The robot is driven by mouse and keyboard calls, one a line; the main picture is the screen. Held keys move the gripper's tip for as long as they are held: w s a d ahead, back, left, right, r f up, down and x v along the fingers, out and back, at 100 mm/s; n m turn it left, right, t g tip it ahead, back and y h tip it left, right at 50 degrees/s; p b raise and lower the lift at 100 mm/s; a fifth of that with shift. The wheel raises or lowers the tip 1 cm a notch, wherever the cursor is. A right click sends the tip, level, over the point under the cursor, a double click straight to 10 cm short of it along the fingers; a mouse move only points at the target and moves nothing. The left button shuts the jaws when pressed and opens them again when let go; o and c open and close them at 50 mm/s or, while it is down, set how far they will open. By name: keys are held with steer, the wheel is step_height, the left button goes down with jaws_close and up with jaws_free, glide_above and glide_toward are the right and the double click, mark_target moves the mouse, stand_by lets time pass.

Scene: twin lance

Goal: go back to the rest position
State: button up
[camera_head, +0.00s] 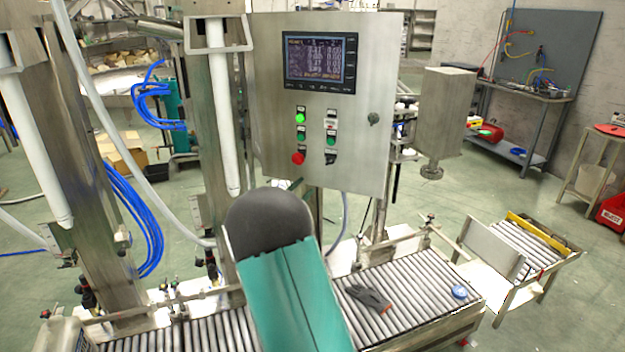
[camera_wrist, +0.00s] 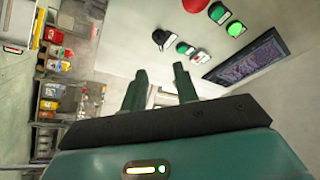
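My gripper (camera_wrist: 160,70) shows in the wrist view with its two dark green fingers apart and nothing between them. Past the fingers is the steel control box (camera_wrist: 130,35), with a lit green button (camera_wrist: 236,28), a red button (camera_wrist: 194,5), a black knob (camera_wrist: 162,38) and a dark screen (camera_wrist: 247,62). In the head view the control box (camera_head: 270,130) stands upright at the centre. My teal arm link rises from the bottom in front of the conveyor, below the box.
White filling tubes (camera_head: 222,120) and steel columns stand at the left. A steel box (camera_head: 447,110) hangs right of the control box.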

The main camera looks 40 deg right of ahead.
steer(key=shift+v, duration=0.75)
steer(key=w+a+r+n+t+y, duration=0.1)
steer(key=a+r+n+t+y, duration=0.45)
steer(key=a, duration=0.25)
steer(key=w+a+r+n+t+y, duration=0.1)
steer(key=a+r+n+t+y, duration=0.3)
steer(key=a+n+y, duration=0.25)
steer(key=s+a+n+g+y, duration=0.2)
steer(key=s+a+n+y, duration=0.5)
steer(key=s+a, duration=0.4)
steer(key=s+a+f+n+g, duration=0.2)
steer(key=s, duration=0.5)
steer(key=s+a+f+n+g+y, duration=0.1)
steer(key=s+f+n+g, duration=0.1)
steer(key=s, duration=0.6)
steer(key=s+a+f+n+g, duration=0.1)
steer(key=s+a+f+g, duration=0.1)
steer(key=s, duration=0.6)
steer(key=shift+a+f+n+g, duration=0.3)
steer(key=shift+f+n+g, duration=0.15)
steer(key=shift+f, duration=0.15)
